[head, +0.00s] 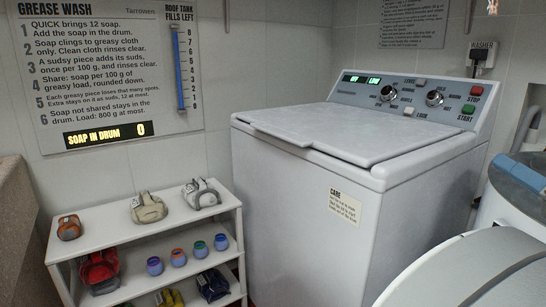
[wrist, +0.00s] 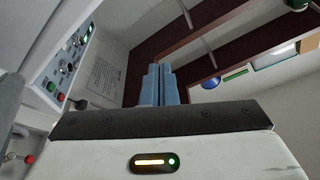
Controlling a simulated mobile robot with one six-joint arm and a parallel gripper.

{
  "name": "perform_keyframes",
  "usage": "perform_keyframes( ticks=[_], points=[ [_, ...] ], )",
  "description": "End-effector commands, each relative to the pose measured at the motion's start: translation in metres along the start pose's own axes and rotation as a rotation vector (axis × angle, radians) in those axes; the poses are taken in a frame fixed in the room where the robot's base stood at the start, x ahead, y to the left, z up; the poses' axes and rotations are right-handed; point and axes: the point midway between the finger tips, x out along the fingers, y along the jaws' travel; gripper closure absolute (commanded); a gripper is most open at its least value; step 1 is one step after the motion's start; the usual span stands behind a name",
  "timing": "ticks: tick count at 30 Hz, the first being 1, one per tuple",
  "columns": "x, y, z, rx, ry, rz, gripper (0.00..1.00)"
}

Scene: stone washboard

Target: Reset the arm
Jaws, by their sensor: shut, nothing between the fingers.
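My gripper (wrist: 158,82) shows in the wrist view, with its two blue fingers side by side, closed together and empty. The wrist view looks up past the fingers at the wall and ceiling, and the fingers touch nothing that I can see. The washer's control panel (wrist: 72,48) is tilted at the left of that view. The head view does not show the fingers. Pale rounded machine-like parts at its lower right may be mine, but I cannot tell.
In the head view, a white washer (head: 300,200) has its lid (head: 330,128) down. A shelf (head: 85,240) at the lower left holds pouch-like items and several small jars. A wall sign (head: 100,70) with a "SOAP IN DRUM 0" display (head: 107,134) hangs above. A socket (head: 482,55) is behind the washer.

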Motion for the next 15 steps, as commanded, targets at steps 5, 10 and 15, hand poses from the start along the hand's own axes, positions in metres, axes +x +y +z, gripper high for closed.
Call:
perform_keyframes(
  ticks=[5, 10, 15],
  points=[
    [0.024, -0.009, 0.008, 0.097, -0.103, 0.014, 1.0],
    [0.048, -0.019, 0.025, 0.2, -0.227, 0.039, 1.0],
    [0.072, -0.036, 0.049, 0.312, -0.392, 0.083, 1.0]
  ],
)
